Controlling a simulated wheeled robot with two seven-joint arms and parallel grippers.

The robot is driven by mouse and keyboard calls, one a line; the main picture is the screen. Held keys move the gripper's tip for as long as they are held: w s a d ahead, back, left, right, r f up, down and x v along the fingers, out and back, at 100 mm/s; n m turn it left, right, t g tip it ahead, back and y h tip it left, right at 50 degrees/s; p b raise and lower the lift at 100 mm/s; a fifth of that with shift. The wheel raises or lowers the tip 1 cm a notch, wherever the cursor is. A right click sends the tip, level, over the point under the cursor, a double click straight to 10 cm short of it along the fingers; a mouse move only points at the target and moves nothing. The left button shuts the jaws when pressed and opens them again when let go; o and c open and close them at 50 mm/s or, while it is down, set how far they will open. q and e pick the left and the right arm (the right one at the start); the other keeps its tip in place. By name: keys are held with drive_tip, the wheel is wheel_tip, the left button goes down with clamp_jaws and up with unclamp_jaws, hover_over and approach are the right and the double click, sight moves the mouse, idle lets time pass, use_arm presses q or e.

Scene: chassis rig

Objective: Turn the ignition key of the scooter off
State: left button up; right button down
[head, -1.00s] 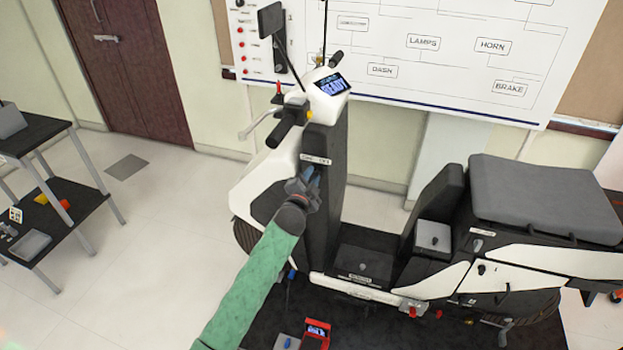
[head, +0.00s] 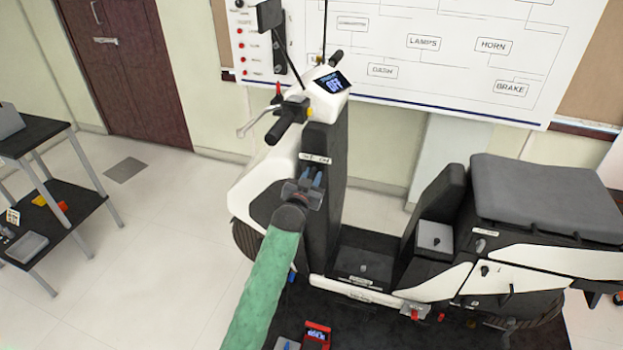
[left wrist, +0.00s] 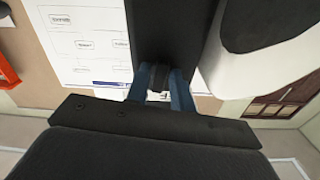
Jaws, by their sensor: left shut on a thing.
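The white and black scooter (head: 500,250) stands side-on on a dark mat. Its dash display (head: 334,84) reads "OFF". My left gripper (head: 317,176) is at the black front column (head: 326,143), just under a small white label (head: 316,158). Its blue fingers are shut on a small dark piece, the ignition key (left wrist: 158,78), which shows between the fingertips in the left wrist view. The key is mostly hidden by the fingers in the head view. My right gripper is not in view.
A handlebar grip with a lever (head: 285,122) juts out above my left gripper. A wiring board (head: 440,60) hangs behind the scooter. A dark two-level table (head: 35,140) stands at the left. A red meter (head: 317,336) lies on the mat in front. Open floor lies between.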

use_arm(q)
drive_tip(key=shift+n, duration=0.7)
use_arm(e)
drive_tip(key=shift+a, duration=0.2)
use_arm(q)
drive_tip(key=o, duration=0.7)
drive_tip(key=shift+o, duration=0.2)
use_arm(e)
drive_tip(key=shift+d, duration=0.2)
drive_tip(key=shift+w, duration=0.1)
